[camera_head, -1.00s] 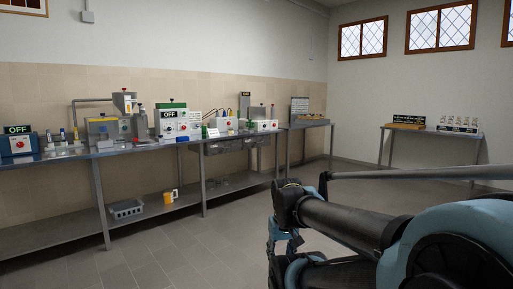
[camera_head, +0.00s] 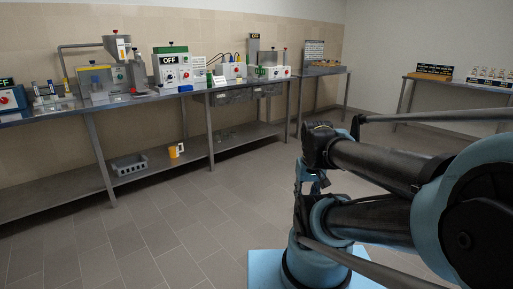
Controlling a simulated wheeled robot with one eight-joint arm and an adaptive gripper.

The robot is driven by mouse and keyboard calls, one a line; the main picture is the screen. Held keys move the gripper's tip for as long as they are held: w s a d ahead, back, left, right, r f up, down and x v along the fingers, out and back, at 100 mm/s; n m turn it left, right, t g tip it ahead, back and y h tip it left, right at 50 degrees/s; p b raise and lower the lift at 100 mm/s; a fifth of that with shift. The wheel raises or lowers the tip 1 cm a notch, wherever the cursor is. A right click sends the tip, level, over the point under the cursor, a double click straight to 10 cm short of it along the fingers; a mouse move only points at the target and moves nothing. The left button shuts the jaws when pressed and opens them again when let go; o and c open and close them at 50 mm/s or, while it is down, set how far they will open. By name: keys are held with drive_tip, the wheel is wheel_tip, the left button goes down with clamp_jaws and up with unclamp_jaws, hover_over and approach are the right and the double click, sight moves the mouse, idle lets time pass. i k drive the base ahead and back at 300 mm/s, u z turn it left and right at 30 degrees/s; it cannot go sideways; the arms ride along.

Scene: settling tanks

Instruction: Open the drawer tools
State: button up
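Two grey drawer-like units hang under the worktop of the long bench, a left one (camera_head: 231,97) and a right one (camera_head: 267,90). Both look shut, and no label on either can be read, so I cannot tell which is the drawer tools. My folded arm fills the right side of the view. My gripper (camera_head: 312,184) seems to be the small part below the dark arm link, partly hidden and far from the drawers. Its fingers cannot be made out.
The long bench (camera_head: 150,100) carries several devices along the wall. A second table (camera_head: 465,85) stands at the right. The tiled floor (camera_head: 190,215) before the bench is clear.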

sight(260, 91)
drive_tip(key=z, duration=0.15)
drive_tip(key=i, duration=3.9)
drive_tip(key=u, duration=0.25)
